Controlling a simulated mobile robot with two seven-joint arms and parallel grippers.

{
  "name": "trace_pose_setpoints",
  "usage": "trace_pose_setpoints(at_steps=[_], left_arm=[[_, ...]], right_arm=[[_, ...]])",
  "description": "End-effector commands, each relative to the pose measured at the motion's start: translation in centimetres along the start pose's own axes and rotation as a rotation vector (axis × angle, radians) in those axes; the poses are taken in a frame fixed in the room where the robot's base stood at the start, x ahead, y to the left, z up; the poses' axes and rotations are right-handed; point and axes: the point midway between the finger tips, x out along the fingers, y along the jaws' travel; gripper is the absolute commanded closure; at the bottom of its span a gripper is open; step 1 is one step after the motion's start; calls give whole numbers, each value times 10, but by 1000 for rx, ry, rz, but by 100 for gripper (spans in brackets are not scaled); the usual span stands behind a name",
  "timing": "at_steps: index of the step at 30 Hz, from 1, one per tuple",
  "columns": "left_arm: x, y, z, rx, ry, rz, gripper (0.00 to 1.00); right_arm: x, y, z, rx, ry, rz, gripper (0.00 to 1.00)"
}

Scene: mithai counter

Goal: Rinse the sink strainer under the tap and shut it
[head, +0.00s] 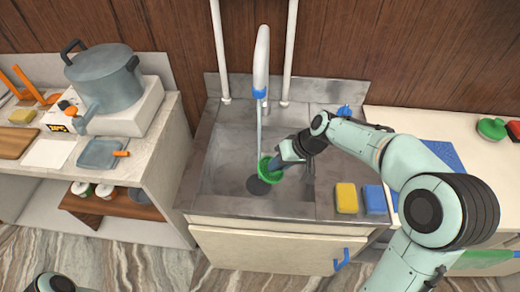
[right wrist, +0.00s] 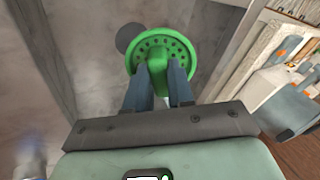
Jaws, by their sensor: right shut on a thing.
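The green sink strainer (head: 265,171) is held over the sink basin (head: 225,165). In the right wrist view it shows as a green disc with holes (right wrist: 178,46). My right gripper (head: 276,163) is shut on the strainer's central grip, which shows between the fingers in the right wrist view (right wrist: 160,82). The white tap (head: 261,62) has a blue nozzle, and a thin stream of water (head: 259,125) falls from it to the strainer. A blue knob (head: 344,111) sits at the sink's back right. My left gripper is out of view.
The dark round drain (head: 258,187) lies below the strainer. A yellow sponge (head: 346,198) and a blue sponge (head: 375,199) lie on the sink's right ledge. A grey pot (head: 104,76) stands on the left counter. The basin's left side is clear.

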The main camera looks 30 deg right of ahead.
Motion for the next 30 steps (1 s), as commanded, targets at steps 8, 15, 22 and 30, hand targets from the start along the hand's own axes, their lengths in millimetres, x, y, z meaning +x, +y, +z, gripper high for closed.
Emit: trace_pose_setpoints(at_steps=[8,15,22,30], left_arm=[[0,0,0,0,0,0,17],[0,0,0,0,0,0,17],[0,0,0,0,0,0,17],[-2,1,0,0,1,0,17]], right_arm=[[0,0,0,0,0,0,100],[-7,-3,4,-1,2,0,100],[-24,-10,18,-2,3,1,100],[-43,-17,34,-1,2,0,100]])
